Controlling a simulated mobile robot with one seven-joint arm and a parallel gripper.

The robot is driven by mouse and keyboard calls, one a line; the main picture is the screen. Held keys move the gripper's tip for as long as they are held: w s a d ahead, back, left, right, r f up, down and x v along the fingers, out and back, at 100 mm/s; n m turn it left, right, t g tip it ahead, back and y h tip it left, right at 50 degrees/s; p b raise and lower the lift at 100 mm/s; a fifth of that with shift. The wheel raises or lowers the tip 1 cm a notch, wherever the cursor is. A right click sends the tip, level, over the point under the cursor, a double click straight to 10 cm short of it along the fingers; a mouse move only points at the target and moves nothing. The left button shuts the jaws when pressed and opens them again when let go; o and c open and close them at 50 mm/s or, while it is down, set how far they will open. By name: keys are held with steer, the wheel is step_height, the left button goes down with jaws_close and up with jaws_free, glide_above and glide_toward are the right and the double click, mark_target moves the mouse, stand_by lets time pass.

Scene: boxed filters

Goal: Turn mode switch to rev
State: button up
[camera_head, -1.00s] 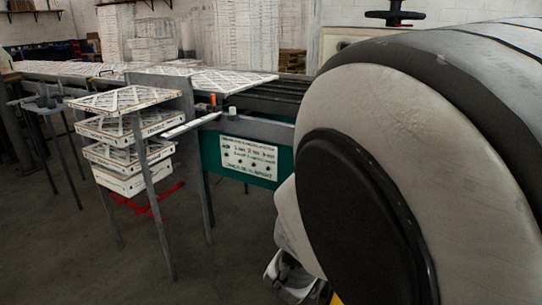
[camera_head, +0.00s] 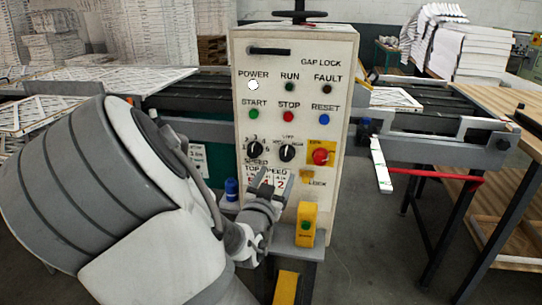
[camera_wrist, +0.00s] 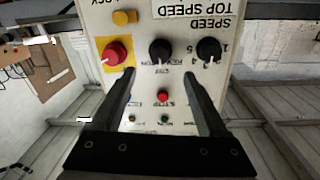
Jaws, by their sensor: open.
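The mode switch (camera_head: 287,153) is the middle black knob on the white control panel (camera_head: 245,60), between the speed knob (camera_head: 255,149) and the red button on yellow (camera_head: 320,156). The wrist view shows the panel upside down, with the mode switch (camera_wrist: 160,50) carrying a white pointer mark. Its small labels are too blurred to read. My gripper (camera_head: 272,180) is in front of the panel, just below the knobs in the head view. In the wrist view, my gripper (camera_wrist: 160,75) is open and empty, its fingers pointing toward either side of the mode switch, apparently apart from it.
Start (camera_head: 254,114), stop (camera_head: 289,117) and reset (camera_head: 325,119) buttons sit above the knobs. A yellow box with a green button (camera_head: 305,224) stands below the panel at right. Conveyors flank the panel; a wooden table (camera_head: 510,105) is at far right.

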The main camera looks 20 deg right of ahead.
mark_target(285, 157)
steer(key=b+x, duration=0.1)
steer(key=x, duration=0.9)
jaws_close()
